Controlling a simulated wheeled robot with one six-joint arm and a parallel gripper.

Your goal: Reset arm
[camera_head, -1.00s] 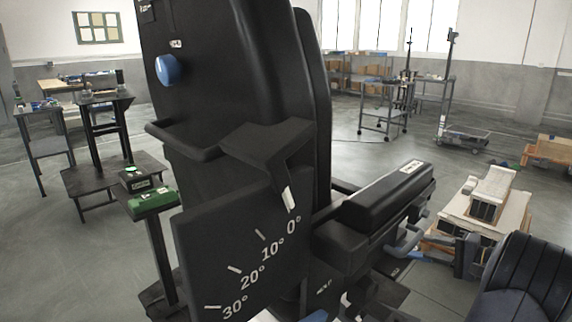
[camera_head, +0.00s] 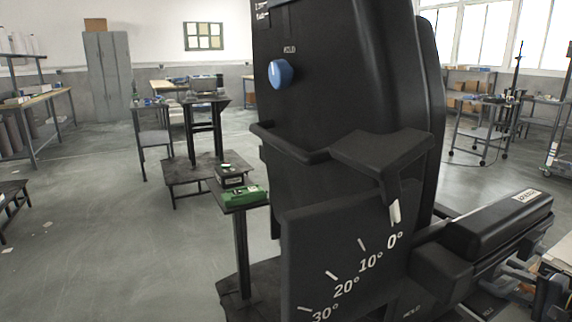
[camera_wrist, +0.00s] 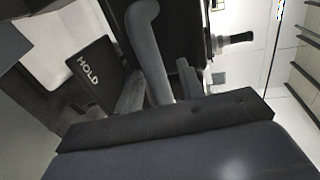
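My gripper (camera_wrist: 160,85) shows in the wrist view as two grey fingers rising past a dark bar. They are spread, with a grey curved bar handle (camera_wrist: 150,50) between them; a gap seems to show on either side, but contact is hard to judge. In the head view my gripper is small and partly cut off at the lower right, beside the black armrest (camera_head: 505,222). The black reclining unit (camera_head: 345,70) fills the middle, with a blue knob (camera_head: 280,73) and an angle plate (camera_head: 350,250). Its white pointer (camera_head: 395,212) stands by 0°.
A green box (camera_head: 242,197) and a black box (camera_head: 233,175) stand on a narrow post stand left of the unit. A low dark table (camera_head: 185,182) is behind them. Open floor (camera_head: 110,255) lies at the left. Shelves and carts stand at the back right.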

